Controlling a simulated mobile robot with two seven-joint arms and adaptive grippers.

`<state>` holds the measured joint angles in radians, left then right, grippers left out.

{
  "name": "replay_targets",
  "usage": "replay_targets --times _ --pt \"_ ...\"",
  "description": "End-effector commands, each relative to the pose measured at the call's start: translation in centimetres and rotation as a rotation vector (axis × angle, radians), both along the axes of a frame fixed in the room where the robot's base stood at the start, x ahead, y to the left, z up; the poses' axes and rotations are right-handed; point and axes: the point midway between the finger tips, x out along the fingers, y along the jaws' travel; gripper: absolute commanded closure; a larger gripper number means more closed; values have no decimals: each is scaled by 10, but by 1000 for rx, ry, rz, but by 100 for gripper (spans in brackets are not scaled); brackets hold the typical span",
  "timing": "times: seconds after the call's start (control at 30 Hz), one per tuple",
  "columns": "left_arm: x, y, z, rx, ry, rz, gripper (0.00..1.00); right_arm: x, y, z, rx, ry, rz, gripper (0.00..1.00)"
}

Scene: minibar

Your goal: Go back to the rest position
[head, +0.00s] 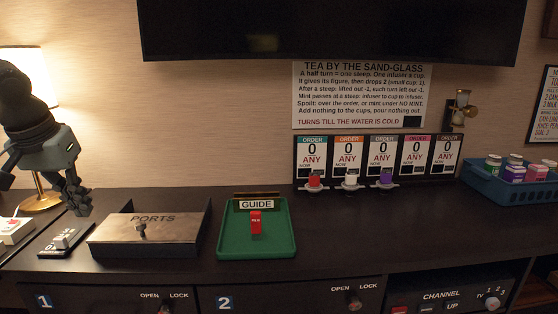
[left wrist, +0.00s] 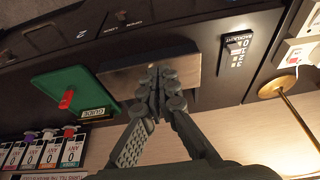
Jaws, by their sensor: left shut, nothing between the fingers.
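My left gripper (head: 77,197) is at the left of the head view, raised above the dark counter near a small switch panel. Its fingers point down and are shut with nothing between them. In the left wrist view the closed fingertips (left wrist: 163,80) show in front of the PORTS box. The PORTS box (head: 185,236) has a flat lid with a small knob and sits to the right of the gripper, apart from it. My right gripper is in neither view.
A backlight switch panel (head: 52,243) lies below the gripper, and a lit lamp (head: 40,203) stands behind it. A green GUIDE tray (head: 285,242) holds a red piece (head: 256,222). Order cards, three cups and a blue crate (head: 505,190) line the back right. The counter's centre right is clear.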

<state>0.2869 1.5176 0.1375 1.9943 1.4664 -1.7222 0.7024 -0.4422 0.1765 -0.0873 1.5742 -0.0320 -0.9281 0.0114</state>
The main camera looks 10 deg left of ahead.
Motion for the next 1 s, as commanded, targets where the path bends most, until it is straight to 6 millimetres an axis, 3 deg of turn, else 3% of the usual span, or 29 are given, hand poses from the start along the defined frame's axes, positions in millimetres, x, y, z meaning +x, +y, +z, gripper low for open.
replay_targets --times 0.27,0.6,1.0 --pt "14 -49 -48 -207 0 -61 100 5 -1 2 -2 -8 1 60" --pt "30 -151 -103 -556 0 -165 100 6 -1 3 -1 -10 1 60" --pt "35 -263 -119 -894 0 -264 100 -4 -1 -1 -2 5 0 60"
